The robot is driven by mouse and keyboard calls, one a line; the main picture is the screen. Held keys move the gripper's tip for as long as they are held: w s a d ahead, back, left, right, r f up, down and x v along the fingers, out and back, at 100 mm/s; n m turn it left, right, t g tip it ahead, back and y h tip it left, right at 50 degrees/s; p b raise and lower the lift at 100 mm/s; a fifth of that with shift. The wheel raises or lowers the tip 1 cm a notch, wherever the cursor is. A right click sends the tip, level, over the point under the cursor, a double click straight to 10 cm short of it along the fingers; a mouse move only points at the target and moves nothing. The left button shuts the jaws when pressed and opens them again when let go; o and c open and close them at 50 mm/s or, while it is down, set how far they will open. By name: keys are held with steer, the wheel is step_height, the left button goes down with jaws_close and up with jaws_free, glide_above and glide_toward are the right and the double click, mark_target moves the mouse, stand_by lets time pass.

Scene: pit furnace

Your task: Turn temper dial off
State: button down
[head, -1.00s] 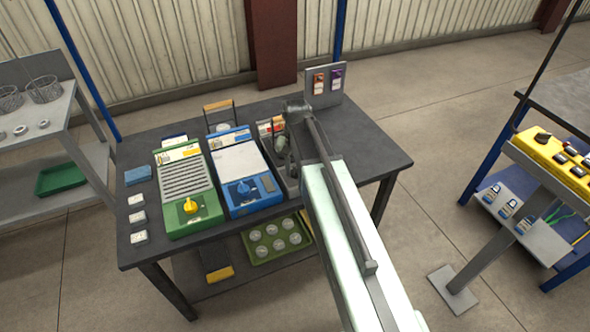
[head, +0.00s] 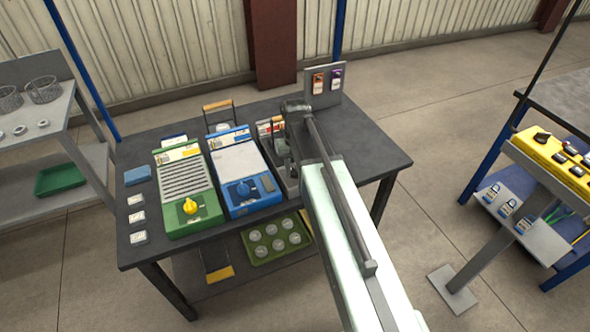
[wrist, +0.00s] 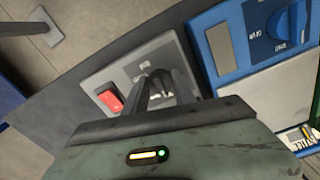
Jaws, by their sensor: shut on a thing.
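A grey control unit (wrist: 124,78) with a red rocker switch (wrist: 110,101) lies under my gripper in the wrist view. My gripper (wrist: 158,92) is shut on a small dial on this panel, beside the red switch. The fingers hide most of the dial, so its pointer and markings cannot be read. In the head view the grey unit (head: 291,183) stands at the right of the blue unit, and my arm covers part of it.
The blue unit (head: 240,165) with a blue dial (head: 243,190) stands close on the left, with the green unit (head: 185,185) and its yellow dial (head: 190,207) beyond. An upright plate (head: 325,88) with tags stands behind my arm. The table's right part (head: 372,150) is clear.

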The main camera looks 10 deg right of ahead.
mark_target(295, 170)
steer(key=c, duration=1)
jaws_free()
steer(key=shift+c, duration=0.2)
step_height(295, 170, up, 8)
steer(key=p, duration=0.8)
steer(key=shift+a+f, duration=0.1)
steer(key=s, duration=1.1)
steer(key=shift+s+n, duration=0.25)
steer(key=shift+n, duration=0.05)
